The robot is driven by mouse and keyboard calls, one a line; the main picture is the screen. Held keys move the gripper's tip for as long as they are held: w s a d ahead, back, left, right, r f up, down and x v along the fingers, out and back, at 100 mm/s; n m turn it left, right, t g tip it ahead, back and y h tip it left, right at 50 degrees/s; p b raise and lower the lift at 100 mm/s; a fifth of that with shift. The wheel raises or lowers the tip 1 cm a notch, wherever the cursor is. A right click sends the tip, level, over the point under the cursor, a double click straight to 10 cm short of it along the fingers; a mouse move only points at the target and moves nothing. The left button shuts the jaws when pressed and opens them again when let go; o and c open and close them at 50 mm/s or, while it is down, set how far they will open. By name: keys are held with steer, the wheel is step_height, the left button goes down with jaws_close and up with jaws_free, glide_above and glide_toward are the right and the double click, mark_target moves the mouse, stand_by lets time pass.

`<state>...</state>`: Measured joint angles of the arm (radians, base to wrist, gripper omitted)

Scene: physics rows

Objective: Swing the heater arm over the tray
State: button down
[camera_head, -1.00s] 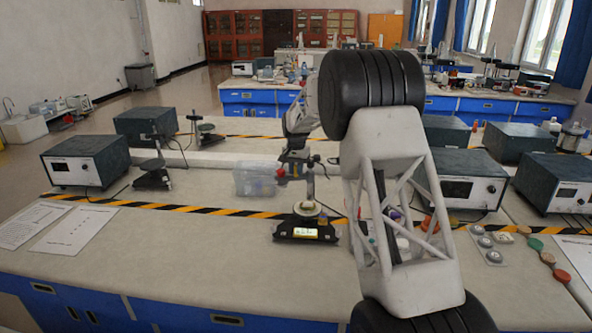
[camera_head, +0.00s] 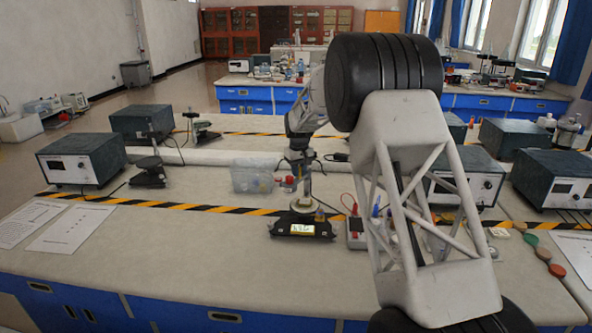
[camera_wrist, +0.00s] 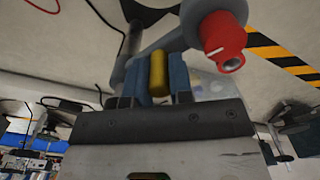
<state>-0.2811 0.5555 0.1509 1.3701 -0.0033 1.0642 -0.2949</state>
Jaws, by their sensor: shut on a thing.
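The heater arm (camera_wrist: 130,75) is a grey bar with a red, knob-like end (camera_wrist: 225,40) and a yellow grip piece (camera_wrist: 158,75). My gripper (camera_wrist: 159,80) is shut on the yellow piece, one blue-padded finger on each side. In the head view my gripper (camera_head: 299,168) is small, just behind a dark device with a lit display (camera_head: 302,228). A pale round pan (camera_head: 304,205), perhaps the tray, sits on that device. The red end (camera_head: 289,182) shows behind and left of the pan, not over it. My gripper and links partly hide the heater arm.
A clear plastic box (camera_head: 252,177) stands close left of the red end. A small panel with red and blue plugs (camera_head: 356,236) is right of the device. Instrument boxes (camera_head: 80,160) stand at left and right.

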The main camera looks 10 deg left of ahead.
steer(key=shift+s+d+n, duration=0.1)
steer(key=shift+d+n, duration=0.4)
steer(key=shift+n, duration=0.5)
steer(key=shift+s+d+n, duration=0.15)
steer(key=shift+d+n, duration=0.3)
steer(key=shift+n, duration=0.55)
steer(key=shift+s+d+n, duration=0.1)
steer(key=shift+d+n, duration=0.4)
steer(key=shift+n, duration=0.5)
steer(key=c, duration=1.3)
jaws_free()
steer(key=shift+r, duration=3.9)
